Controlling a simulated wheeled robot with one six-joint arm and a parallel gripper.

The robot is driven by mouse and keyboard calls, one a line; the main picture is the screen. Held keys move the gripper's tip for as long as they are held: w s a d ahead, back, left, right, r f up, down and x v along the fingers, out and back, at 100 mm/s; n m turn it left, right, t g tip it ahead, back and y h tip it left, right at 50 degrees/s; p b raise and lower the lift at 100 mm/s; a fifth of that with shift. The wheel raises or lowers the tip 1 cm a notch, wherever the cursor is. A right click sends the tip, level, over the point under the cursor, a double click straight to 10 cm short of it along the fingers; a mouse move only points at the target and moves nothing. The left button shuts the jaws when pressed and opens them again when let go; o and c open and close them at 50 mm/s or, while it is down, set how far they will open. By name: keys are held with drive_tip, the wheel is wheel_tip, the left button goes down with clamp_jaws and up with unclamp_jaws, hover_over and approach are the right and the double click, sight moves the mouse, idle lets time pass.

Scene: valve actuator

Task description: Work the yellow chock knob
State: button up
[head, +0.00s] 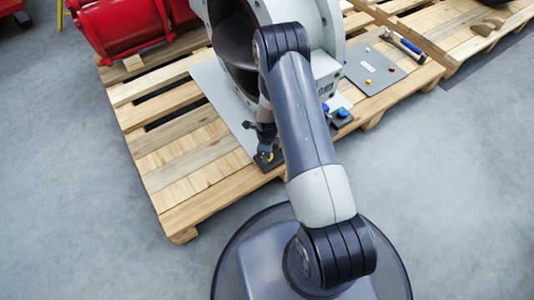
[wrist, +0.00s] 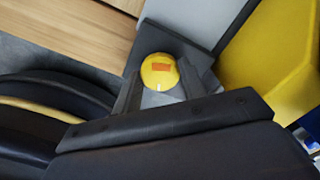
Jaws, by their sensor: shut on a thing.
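The yellow chock knob (wrist: 159,71) is round with an orange rectangle on its face and a small white mark at its lower edge in the wrist view. It sits on a dark block (wrist: 190,48). In the head view the knob (head: 266,157) is a small yellow spot on the dark block at the pallet's front edge. My gripper (wrist: 160,92) has one finger on each side of the knob and is shut on it. The finger contact is partly hidden by the gripper body. My gripper also shows small in the head view (head: 265,150).
A large grey-white valve body (head: 325,60) stands on the wooden pallet (head: 170,150) behind my arm. A dark block with a blue knob (head: 342,113) is to the right. A grey plate (head: 368,68) with small coloured pieces and a hammer (head: 405,46) lie farther right. Red machinery (head: 120,25) is at left.

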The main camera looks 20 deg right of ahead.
drive_tip(key=shift+m, duration=1)
drive_tip(key=shift+d, duration=0.1)
drive_tip(key=o, duration=1)
wheel_tip(320, 180, up, 11)
drive_tip(key=p, duration=0.4)
drive_tip(key=shift+f, duration=0.1)
drive_tip(key=shift+f, duration=0.1)
